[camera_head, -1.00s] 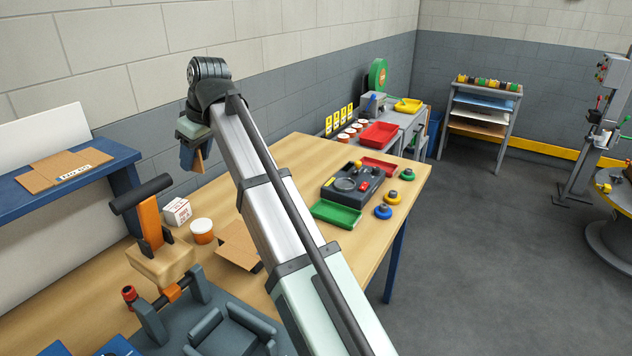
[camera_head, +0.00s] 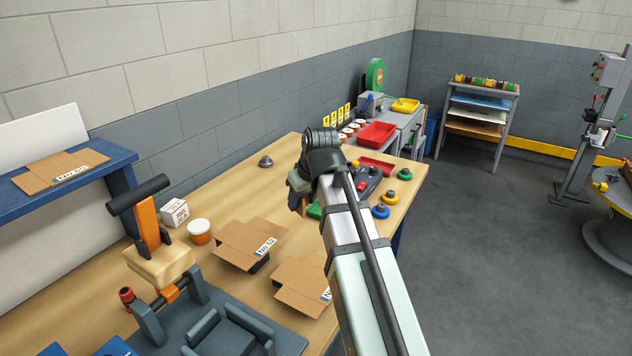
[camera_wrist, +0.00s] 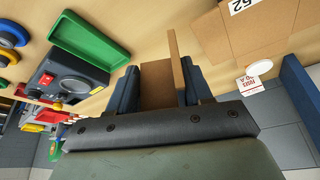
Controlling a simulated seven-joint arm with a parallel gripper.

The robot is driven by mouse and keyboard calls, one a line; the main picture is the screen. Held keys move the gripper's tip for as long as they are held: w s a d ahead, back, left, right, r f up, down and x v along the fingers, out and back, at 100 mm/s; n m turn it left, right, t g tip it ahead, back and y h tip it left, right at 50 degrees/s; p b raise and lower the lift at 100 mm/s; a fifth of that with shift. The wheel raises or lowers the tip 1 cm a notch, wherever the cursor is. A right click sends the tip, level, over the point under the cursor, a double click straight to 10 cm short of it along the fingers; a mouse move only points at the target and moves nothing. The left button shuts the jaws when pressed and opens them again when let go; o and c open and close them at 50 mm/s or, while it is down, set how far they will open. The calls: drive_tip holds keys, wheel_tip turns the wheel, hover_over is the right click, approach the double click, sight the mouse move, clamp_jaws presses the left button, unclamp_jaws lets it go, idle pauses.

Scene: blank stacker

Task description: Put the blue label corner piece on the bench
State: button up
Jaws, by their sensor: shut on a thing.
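My gripper (camera_head: 297,196) is over the bench (camera_head: 215,192), near its right part. In the wrist view its blue fingers (camera_wrist: 160,90) are shut on a brown cardboard-coloured piece (camera_wrist: 158,82) with an upright tan edge (camera_wrist: 176,66). No label shows on the held piece, so I cannot tell its colour mark. In the head view the arm hides this piece. Flat cardboard blanks with white-and-blue labels lie on the bench, one at centre (camera_head: 245,240) marked No 52 and one nearer (camera_head: 298,278). The centre one also shows in the wrist view (camera_wrist: 225,40).
A green tray (camera_wrist: 88,38) and a dark control box (camera_wrist: 68,75) lie beside my gripper. A grey knob (camera_head: 265,162) stands on the bench farther back, with bare wood around it. A wooden-block fixture (camera_head: 158,265) stands front left.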

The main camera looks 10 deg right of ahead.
drive_tip(key=f, duration=0.1)
drive_tip(key=n+g+y, duration=0.1)
drive_tip(key=n+y, duration=0.1)
drive_tip(key=n, duration=0.3)
hover_over(248, 193)
drive_tip(key=d, duration=0.1)
wheel_tip(248, 193, down, 3)
drive_tip(key=f, duration=0.9)
drive_tip(key=shift+s, duration=0.4)
drive_tip(key=shift+f, duration=0.1)
drive_tip(key=o, duration=1)
drive_tip(key=v, duration=1.2)
drive_tip(key=shift+w+a+r, duration=0.1)
drive_tip(key=shift+a+r, duration=0.1)
drive_tip(key=shift+r, duration=0.05)
